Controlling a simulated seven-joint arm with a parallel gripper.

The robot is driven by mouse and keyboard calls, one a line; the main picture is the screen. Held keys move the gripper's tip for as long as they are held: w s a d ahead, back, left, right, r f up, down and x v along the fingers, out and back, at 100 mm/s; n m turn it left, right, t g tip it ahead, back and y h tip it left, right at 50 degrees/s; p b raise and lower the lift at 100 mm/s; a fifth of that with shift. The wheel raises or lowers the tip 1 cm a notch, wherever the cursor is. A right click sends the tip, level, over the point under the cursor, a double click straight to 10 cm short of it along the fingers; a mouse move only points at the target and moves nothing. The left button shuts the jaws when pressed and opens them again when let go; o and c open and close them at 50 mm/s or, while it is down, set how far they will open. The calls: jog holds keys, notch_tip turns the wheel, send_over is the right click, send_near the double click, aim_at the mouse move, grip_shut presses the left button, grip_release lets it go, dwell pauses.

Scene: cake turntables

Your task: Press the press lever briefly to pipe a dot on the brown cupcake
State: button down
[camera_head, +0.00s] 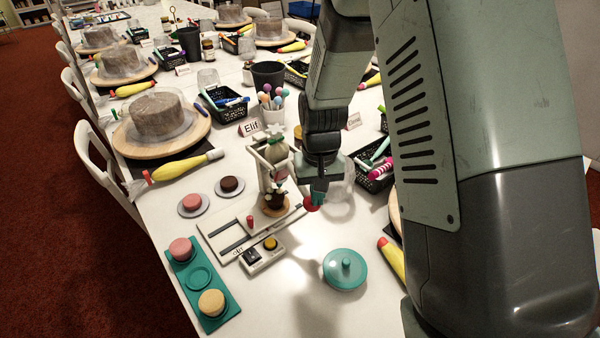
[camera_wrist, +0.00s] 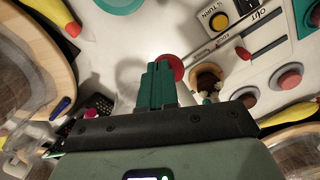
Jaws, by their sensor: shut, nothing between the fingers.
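The press (camera_head: 262,162) stands on a white railed base, with a piping bag (camera_head: 277,150) in its frame. A dark brown cupcake (camera_head: 275,201) sits under the bag on a round tan stand; part of a brown cupcake also shows in the wrist view (camera_wrist: 207,76). The red ball knob of the press lever (camera_head: 310,204) sticks out at the right. My gripper (camera_head: 318,192) is shut and empty, its teal fingertips beside the knob. In the wrist view, the fingers (camera_wrist: 160,80) overlap the red knob (camera_wrist: 172,66); I cannot tell whether they touch.
A button box (camera_head: 263,254) and a teal turntable (camera_head: 345,269) stand in front. A teal tray (camera_head: 200,295) holds pink and tan cakes. Small plates with pink and brown cakes lie left of the press. A black basket (camera_head: 374,176) is close right.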

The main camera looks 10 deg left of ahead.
notch_tip(320, 180, up, 9)
dwell(0.5)
jog(key=s+d+r+t, duration=0.1)
jog(key=s+d+r, duration=0.15)
jog(key=r, duration=0.25)
jog(key=s+d+r+m+t, duration=0.1)
jog(key=s+d+r, duration=0.1)
jog(key=s+r, duration=0.15)
jog(key=s+d+r+t, duration=0.1)
jog(key=s+d+r, duration=0.15)
jog(key=r, duration=0.35)
jog(key=s+d+r+t, duration=0.1)
jog(key=s+d+r, duration=0.1)
jog(key=s, duration=0.4)
jog(key=s+d+r+m+t, duration=0.1)
jog(key=s+d+r, duration=0.2)
jog(key=s, duration=0.3)
jog(key=shift+d+m+t, duration=0.15)
jog(key=shift+m+t, duration=0.15)
